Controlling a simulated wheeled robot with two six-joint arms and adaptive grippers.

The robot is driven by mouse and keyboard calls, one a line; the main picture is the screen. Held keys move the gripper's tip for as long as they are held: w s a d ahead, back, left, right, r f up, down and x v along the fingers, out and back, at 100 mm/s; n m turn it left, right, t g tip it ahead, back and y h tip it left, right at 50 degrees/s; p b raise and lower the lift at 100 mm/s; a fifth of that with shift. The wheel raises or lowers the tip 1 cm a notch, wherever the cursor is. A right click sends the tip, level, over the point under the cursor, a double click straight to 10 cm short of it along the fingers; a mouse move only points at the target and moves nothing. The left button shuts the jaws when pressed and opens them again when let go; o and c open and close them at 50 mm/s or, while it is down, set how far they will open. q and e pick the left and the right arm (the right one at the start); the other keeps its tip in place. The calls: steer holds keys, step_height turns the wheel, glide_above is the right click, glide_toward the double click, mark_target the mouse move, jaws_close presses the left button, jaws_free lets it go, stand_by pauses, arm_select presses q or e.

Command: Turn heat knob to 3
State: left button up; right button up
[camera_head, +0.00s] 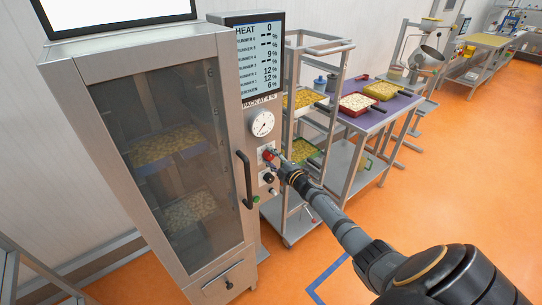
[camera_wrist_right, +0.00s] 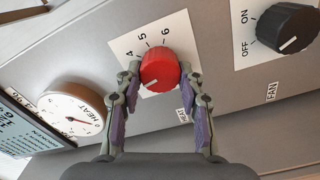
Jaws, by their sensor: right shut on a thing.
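The red heat knob (camera_wrist_right: 160,68) sits on a white label plate in the right wrist view, with the numerals 4, 5 and 6 showing around its upper side. A short pale mark shows on the knob's lower left face; lower numerals are hidden. My right gripper (camera_wrist_right: 159,71) is shut on the knob, one finger on each side. In the head view the right gripper (camera_head: 274,159) reaches the control panel from the right, and a bit of red knob (camera_head: 267,155) shows. The display (camera_head: 259,57) reads HEAT 0. My left gripper is not in view.
A black fan knob (camera_wrist_right: 287,28) is to the right of the heat knob in the wrist view. A round heat dial (camera_head: 262,123) is above it in the head view. The cabinet's door handle (camera_head: 245,180) is close on the left; a wheeled rack (camera_head: 322,45) stands behind.

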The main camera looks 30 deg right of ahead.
steer(key=shift+m+p, duration=0.4)
steer(key=shift+m, duration=0.6)
steer(key=shift+f, duration=0.1)
steer(key=o, duration=1.2)
steer(key=s, duration=0.8)
steer(key=s+d, duration=0.1)
steer(key=s, duration=0.3)
